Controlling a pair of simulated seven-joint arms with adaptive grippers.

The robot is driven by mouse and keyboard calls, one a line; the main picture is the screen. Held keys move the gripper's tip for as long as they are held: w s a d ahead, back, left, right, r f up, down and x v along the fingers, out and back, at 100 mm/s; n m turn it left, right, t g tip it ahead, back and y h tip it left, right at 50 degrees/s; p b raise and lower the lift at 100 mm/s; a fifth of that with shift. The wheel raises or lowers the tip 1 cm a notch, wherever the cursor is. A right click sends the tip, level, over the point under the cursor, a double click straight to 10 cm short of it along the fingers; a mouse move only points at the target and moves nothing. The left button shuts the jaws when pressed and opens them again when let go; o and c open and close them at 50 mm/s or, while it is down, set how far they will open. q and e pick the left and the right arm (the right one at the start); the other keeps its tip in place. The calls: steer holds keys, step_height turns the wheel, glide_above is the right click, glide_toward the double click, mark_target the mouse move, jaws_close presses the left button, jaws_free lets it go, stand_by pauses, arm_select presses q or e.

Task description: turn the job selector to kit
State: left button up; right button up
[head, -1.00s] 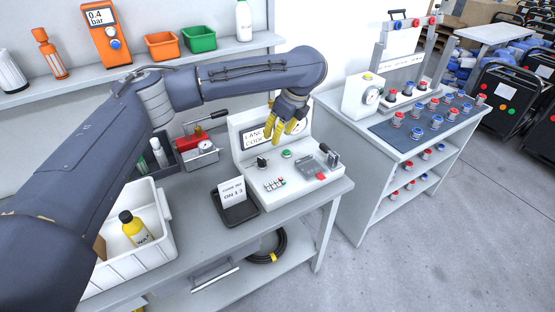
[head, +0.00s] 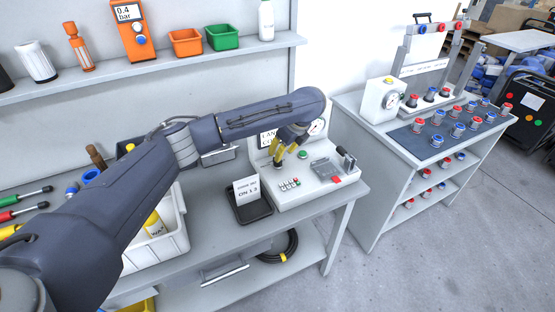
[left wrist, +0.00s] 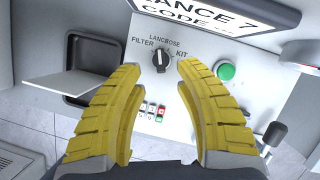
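The job selector (left wrist: 161,60) is a black knob on the white test panel, seen in the left wrist view. Printed words FILTER, LANCE, HOSE and KIT arc above it, the middle two running together. The knob stands roughly upright below the middle words, with KIT to its right. My left gripper (left wrist: 160,70) has yellow fingers spread apart, one on each side of the knob, with visible gaps. In the head view the left gripper (head: 283,149) points down over the panel (head: 313,188) and partly hides the knob. My right gripper is not in view.
A green button (left wrist: 227,71) is right of the selector, close to the right finger. Small coloured keys (head: 290,185) lie below. A card in a black tray (head: 248,208) stands left of the panel. A display sign (left wrist: 225,12) rises behind the knob.

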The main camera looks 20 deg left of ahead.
arm_select(q)
steer(key=shift+x, duration=2.8)
jaws_close()
